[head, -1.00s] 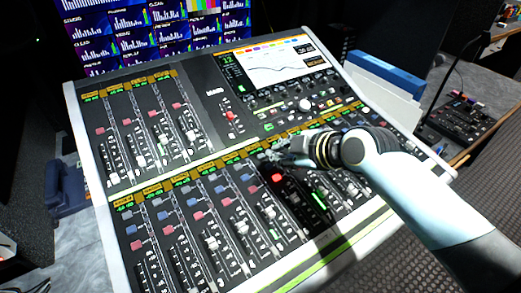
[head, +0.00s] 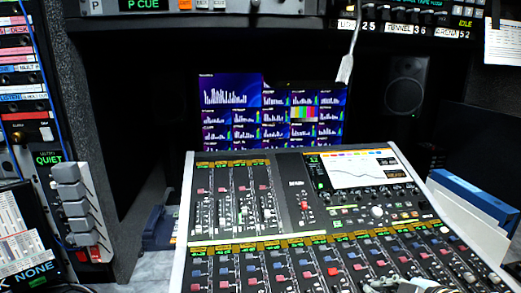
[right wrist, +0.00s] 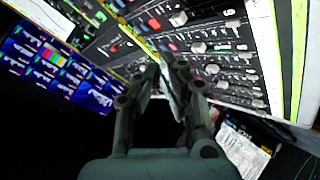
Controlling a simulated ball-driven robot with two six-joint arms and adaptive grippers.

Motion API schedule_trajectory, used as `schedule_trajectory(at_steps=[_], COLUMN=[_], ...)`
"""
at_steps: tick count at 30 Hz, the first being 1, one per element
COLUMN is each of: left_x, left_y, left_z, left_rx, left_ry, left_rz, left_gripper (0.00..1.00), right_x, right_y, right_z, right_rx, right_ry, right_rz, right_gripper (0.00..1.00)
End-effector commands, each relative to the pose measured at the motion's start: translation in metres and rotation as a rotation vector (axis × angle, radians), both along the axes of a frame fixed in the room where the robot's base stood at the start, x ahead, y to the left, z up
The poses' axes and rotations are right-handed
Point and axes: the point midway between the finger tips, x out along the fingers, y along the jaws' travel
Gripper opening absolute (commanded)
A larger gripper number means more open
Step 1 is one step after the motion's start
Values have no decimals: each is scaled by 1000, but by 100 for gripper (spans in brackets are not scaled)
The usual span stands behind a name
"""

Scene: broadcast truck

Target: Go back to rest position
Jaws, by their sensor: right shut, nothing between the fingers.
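The mixing console (head: 290,190) stands in the lower middle of the head view, with rows of faders, lit buttons and a small screen. My right gripper (head: 385,286) shows only in part at the bottom edge of the head view, over the lower right of the console. In the right wrist view my right gripper (right wrist: 167,64) is shut with nothing between its fingers. The console panel (right wrist: 215,30) is beyond its fingertips there; I cannot tell how large the gap is. My left gripper is in neither view.
A monitor wall (head: 232,105) stands behind the console. A black speaker (head: 405,85) is at the back right, and a blue binder (head: 475,195) lies right of the console. A rack with grey levers (head: 72,205) is at the left. A thin lamp (head: 346,68) hangs above.

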Motion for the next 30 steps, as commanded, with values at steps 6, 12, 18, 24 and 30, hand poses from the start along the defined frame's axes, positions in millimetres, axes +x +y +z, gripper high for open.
schedule_trajectory(at_steps=[6, 12, 18, 24, 30], left_x=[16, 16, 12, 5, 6], left_y=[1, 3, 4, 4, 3], left_z=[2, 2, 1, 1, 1], left_rx=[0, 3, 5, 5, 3], left_ry=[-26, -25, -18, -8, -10], left_rz=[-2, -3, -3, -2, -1], left_gripper=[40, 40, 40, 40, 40], right_x=[-19, -47, -87, -132, -178], right_y=[2, 3, 0, -8, -20], right_z=[0, 1, 6, 15, 30], right_rx=[36, 83, 139, 188, 229], right_ry=[66, 164, 295, 425, 529], right_rz=[-32, -95, -213, -382, -587], right_gripper=[0, 0, 0, 0, 0])
